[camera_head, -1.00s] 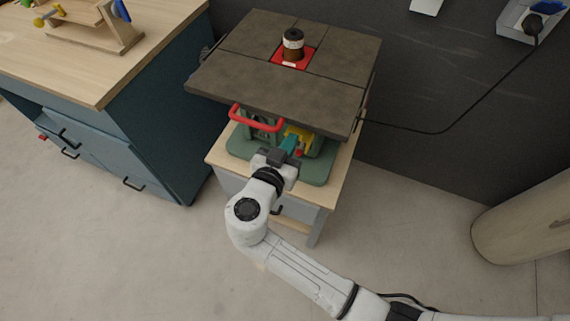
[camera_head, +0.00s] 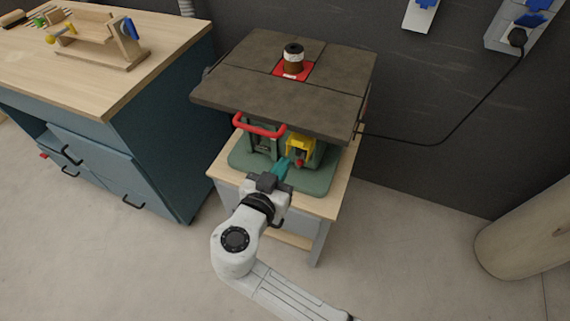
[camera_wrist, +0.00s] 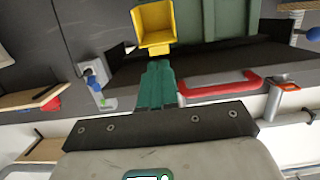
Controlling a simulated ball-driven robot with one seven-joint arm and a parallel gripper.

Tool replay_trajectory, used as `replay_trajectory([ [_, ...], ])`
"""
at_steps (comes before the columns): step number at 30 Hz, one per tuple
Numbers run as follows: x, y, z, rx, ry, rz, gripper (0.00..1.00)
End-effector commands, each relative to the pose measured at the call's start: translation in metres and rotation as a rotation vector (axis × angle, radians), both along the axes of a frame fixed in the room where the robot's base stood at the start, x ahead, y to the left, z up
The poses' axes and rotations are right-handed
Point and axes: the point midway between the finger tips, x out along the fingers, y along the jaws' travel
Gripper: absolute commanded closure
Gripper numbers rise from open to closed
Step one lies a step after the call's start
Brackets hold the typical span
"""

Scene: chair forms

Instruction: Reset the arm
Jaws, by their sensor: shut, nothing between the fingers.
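My gripper (camera_head: 281,168) is in front of the green base of a table machine in the head view, with its teal fingers pointing at the machine. In the wrist view the fingers (camera_wrist: 157,85) are pressed together and hold nothing. The machine's yellow part (camera_head: 299,147) is just beyond the fingertips, and it also shows in the wrist view (camera_wrist: 154,24). I cannot tell whether the fingertips touch it. My white arm reaches up from the bottom of the head view.
The machine's dark top (camera_head: 275,82) overhangs its base, and a red handle (camera_head: 258,124) sticks out at the front left. A blue workbench (camera_head: 155,135) stands at left and a pale cylinder (camera_head: 525,240) at right. A cable (camera_head: 450,130) runs to the wall socket. The floor between is clear.

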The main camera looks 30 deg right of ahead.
Motion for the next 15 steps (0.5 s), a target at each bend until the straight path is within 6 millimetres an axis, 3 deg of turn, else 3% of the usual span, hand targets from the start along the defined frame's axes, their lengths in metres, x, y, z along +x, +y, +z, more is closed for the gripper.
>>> replay_trajectory([
  [15,-0.04,0.058,0.011,-0.001,0.0,0.003,1.0],
])
